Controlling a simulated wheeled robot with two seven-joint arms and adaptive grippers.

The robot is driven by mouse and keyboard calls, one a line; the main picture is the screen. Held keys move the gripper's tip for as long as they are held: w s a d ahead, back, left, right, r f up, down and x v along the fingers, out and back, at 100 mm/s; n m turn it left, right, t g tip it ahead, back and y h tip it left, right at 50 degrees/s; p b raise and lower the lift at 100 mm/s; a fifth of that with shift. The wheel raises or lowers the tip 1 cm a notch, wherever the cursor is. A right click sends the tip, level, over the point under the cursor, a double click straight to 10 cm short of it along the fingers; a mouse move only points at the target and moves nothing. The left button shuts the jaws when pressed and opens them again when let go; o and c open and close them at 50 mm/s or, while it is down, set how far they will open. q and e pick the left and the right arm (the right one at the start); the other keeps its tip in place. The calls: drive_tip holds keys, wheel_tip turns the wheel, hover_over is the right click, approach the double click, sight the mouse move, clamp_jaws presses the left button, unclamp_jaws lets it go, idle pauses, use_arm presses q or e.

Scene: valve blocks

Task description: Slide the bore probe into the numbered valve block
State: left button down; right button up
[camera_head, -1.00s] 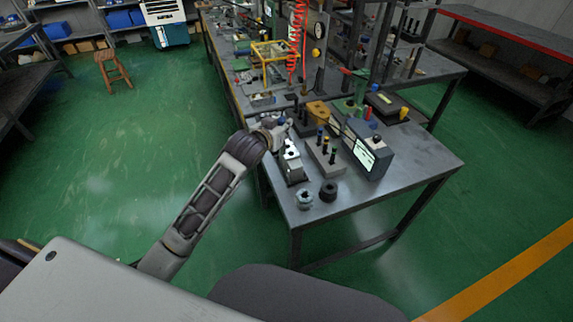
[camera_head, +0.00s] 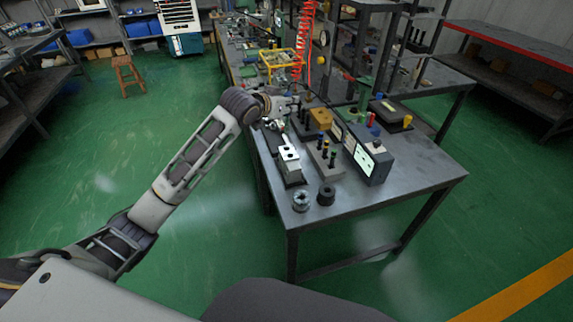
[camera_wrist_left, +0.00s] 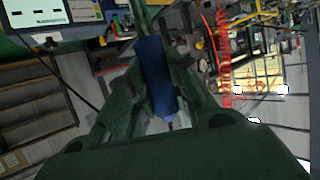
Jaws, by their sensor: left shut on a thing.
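My left gripper (camera_head: 290,104) is at the far left part of the bench, beyond the silver valve block. In the left wrist view its dark green fingers (camera_wrist_left: 150,95) are shut on a blue piece (camera_wrist_left: 155,70), likely the bore probe's handle. The probe's tip cannot be made out. The silver valve block (camera_head: 290,165) with dark holes on top stands on the bench's left edge, nearer than the gripper and apart from it. Its number is too small to read. My right gripper is not in view.
A rack with several dark, coloured-top plugs (camera_head: 324,162) stands right of the block. A silver ring (camera_head: 301,202) and a black ring (camera_head: 327,195) lie near the front. The bench's right front (camera_head: 415,178) is clear.

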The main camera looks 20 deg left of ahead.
sight(287, 119)
use_arm(q)
drive_tip(key=w+f+m+h, duration=0.1)
drive_tip(key=w+a+f+m+h+b, duration=0.1)
drive_tip(key=w+f, duration=0.1)
drive_tip(key=shift+a+f+g+h, duration=0.1)
drive_tip(key=shift+f+g+h, duration=0.05)
drive_tip(key=shift+g+h, duration=0.15)
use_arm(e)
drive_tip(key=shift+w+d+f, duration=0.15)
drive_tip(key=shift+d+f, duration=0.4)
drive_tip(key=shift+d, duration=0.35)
use_arm(q)
drive_tip(key=shift+f, duration=0.1)
drive_tip(key=shift+f, duration=2.4)
